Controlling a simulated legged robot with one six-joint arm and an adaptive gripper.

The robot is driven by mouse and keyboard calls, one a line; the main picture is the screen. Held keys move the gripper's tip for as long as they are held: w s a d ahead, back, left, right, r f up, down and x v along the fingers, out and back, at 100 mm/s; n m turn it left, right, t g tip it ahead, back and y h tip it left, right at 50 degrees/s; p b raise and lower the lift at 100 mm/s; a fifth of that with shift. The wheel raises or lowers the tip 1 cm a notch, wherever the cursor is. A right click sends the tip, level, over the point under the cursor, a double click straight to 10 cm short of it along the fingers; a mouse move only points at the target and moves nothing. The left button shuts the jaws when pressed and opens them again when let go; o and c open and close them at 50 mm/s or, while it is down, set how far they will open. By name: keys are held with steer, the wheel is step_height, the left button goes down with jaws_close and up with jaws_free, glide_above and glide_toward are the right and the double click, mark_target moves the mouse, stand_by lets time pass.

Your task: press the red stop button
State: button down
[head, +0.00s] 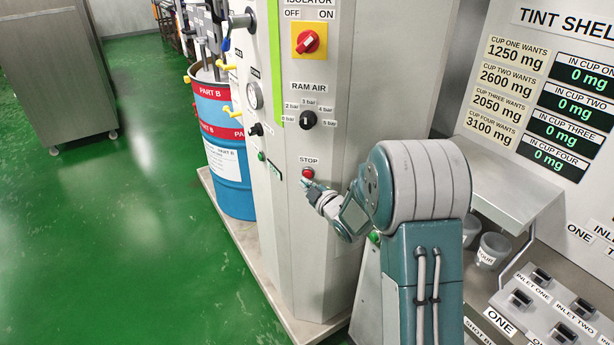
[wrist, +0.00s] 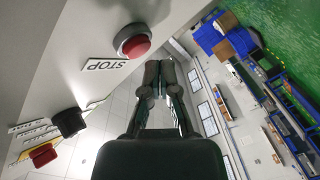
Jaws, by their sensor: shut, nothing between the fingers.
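The red stop button (head: 307,172) sits on the grey cabinet face under a STOP label, below the ram air knob. In the wrist view the button (wrist: 136,46) is a red cap in a metal ring, at upper left of the fingers, and the STOP label (wrist: 106,65) appears upside down. My gripper (head: 307,184) is just below the button in the head view. In the wrist view my gripper (wrist: 160,72) has its fingers together and empty, beside the button. The fingertips look apart from the button, though the exact gap is hard to judge.
The cabinet also carries a red and yellow isolator switch (head: 309,41) and a black ram air knob (head: 308,120). A blue and red Part B drum (head: 221,145) stands at left. The tint shelf (head: 510,178) with cups is at right. Green floor lies open at left.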

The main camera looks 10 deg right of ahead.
stand_by(0.3)
steer(key=shift+w+d+r, duration=0.1)
steer(key=shift+w+d, duration=0.15)
steer(key=shift+w, duration=0.05)
steer(key=shift+w+d, duration=0.15)
steer(key=shift+w, duration=0.25)
stand_by(0.8)
steer(key=shift+s, duration=0.15)
steer(key=shift+s+a, duration=0.4)
steer(key=shift+s, duration=0.2)
steer(key=s, duration=0.1)
steer(key=s+a, duration=0.1)
steer(key=s, duration=0.1)
steer(key=s+a, duration=0.1)
steer(key=shift+s+a, duration=0.1)
steer(key=shift+s, duration=0.15)
stand_by(0.7)
